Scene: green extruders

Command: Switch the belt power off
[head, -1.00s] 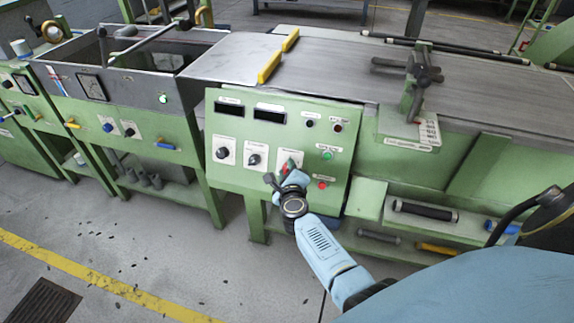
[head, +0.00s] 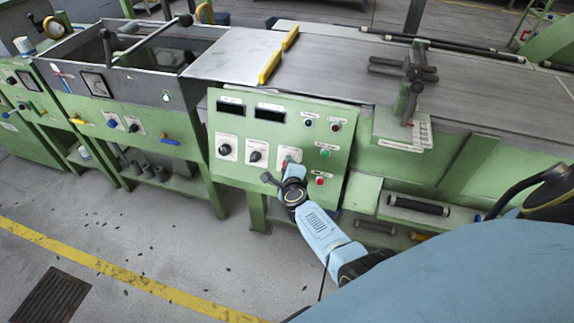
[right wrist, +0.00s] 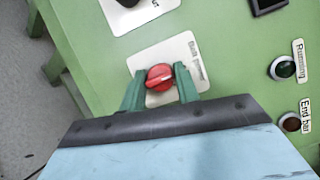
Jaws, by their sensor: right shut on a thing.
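The belt power knob (right wrist: 160,77) is red and round with a raised grip bar, on a white plate (right wrist: 180,52) reading "Belt power" in the right wrist view. The bar lies nearly crosswise there, slightly tilted. My right gripper (right wrist: 162,80) has its two green fingers on either side of the knob, shut on it. In the head view my right gripper (head: 287,168) reaches the green control panel (head: 235,175) at its lower middle, and mostly hides the knob. My left gripper is in neither view.
The conveyor bed (head: 345,70) lies above the panel. Open floor is at the front left.

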